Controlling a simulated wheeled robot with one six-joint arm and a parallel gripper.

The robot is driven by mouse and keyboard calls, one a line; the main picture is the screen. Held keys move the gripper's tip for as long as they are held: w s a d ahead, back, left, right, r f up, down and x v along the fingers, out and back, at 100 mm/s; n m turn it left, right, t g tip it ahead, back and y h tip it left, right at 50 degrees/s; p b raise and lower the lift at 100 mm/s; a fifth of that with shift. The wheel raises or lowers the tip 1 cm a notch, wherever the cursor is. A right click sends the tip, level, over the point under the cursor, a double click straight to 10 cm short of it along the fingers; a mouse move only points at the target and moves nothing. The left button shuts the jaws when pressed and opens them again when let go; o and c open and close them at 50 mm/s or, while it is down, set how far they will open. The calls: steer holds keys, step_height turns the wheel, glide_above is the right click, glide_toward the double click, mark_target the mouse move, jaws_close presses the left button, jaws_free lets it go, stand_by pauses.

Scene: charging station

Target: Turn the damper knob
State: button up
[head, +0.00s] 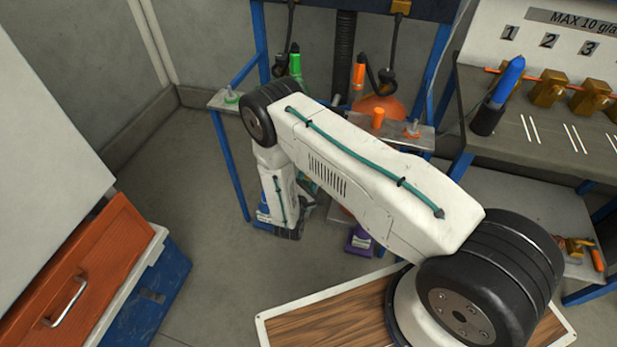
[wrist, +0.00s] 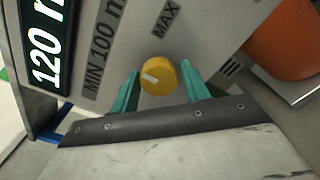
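The damper knob (wrist: 159,77) is a round yellow knob with a white mark on its face, mounted on a grey panel (wrist: 215,38) in the wrist view. The panel has "MIN 100 m" and "MAX" lettering beside the knob. My gripper (wrist: 158,69) has its two teal fingers apart, one on each side of the knob. Narrow gaps seem to show between the fingers and the knob, so it looks open and not clamped. In the head view my arm hides the knob, and I cannot make out the fingertips.
A dark display reading "120 m" (wrist: 42,50) is at the left of the wrist view, and an orange rounded object (wrist: 285,42) at the right. The head view shows a blue-framed stand (head: 233,165), a bench with brass valves (head: 548,90) and an orange drawer (head: 75,285).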

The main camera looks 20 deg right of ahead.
steer(key=shift+o, duration=0.8)
steer(key=v, duration=0.8)
steer(key=shift+w, duration=0.1)
